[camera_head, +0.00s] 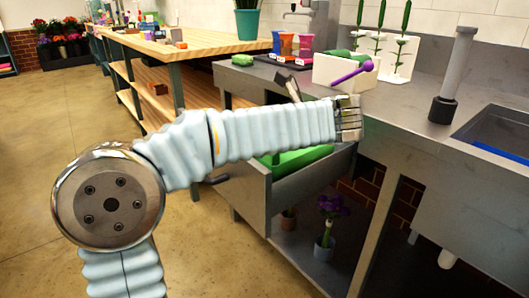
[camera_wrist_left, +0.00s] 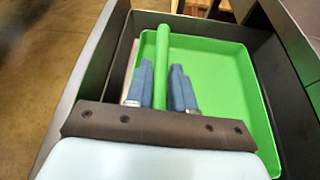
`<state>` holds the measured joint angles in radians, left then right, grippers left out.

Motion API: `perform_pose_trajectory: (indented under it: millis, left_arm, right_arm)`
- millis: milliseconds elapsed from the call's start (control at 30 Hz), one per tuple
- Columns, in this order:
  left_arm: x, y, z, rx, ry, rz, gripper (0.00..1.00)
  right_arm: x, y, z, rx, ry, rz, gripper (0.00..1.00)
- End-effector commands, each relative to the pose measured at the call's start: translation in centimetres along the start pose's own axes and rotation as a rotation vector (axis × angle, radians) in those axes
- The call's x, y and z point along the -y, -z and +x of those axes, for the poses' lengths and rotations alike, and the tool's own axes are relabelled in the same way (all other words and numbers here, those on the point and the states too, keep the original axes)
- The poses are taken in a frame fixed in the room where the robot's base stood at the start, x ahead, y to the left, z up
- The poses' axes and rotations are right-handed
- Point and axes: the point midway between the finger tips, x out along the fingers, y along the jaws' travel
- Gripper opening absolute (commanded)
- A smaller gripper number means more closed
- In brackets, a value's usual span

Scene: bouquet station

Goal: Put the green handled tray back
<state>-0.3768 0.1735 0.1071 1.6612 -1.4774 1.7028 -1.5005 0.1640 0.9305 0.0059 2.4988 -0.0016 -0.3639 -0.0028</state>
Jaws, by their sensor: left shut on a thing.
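The green handled tray (camera_head: 296,157) lies in an open grey drawer (camera_head: 252,190) under the counter, partly hidden by my left arm in the head view. In the left wrist view the tray (camera_wrist_left: 222,85) shows a flat bright green floor, a raised rim and a bar handle (camera_wrist_left: 162,55). The handle runs between the two blue-grey fingers of my left gripper (camera_wrist_left: 161,80), which is shut on it. The tray appears to sit inside the dark drawer walls. In the head view the left fingers are hidden behind the arm. My right gripper is not in view.
The counter (camera_head: 420,140) above holds a white box (camera_head: 335,72) with a purple-handled tool (camera_head: 350,73), a grey post (camera_head: 456,75) and several coloured cups (camera_head: 285,45). A sink (camera_head: 500,135) is at right. A purple flower in a pot (camera_head: 325,245) stands below. Floor at left is clear.

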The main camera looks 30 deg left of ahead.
Motion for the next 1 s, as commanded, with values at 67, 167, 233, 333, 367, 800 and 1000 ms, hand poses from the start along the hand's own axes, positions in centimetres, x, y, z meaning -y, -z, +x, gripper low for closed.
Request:
perform_pose_trajectory:
  millis: [67,167,233,333,367,800,1000]
  left_arm:
    - [0.1,2.1,0.9,0.000,-0.001,0.002,0.00]
    - [0.3,3.4,1.5,0.001,-0.001,0.000,0.00]
    - [0.3,3.9,1.7,0.001,0.001,0.000,0.00]
    - [0.6,4.0,2.0,0.000,0.001,-0.002,0.00]
    - [0.8,3.9,2.2,0.000,0.000,-0.002,0.00]
    - [3.0,3.8,5.0,0.001,0.001,-0.002,0.00]
    - [3.0,3.9,5.1,0.000,0.001,0.000,0.27]
  right_arm:
    - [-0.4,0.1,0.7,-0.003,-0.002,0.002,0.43]
    - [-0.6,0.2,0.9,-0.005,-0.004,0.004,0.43]
    - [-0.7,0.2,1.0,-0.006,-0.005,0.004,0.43]
    - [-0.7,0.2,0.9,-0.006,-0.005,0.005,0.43]
    - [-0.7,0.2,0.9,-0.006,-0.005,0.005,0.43]
    - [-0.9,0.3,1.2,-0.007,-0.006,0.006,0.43]
    - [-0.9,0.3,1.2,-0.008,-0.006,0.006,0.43]
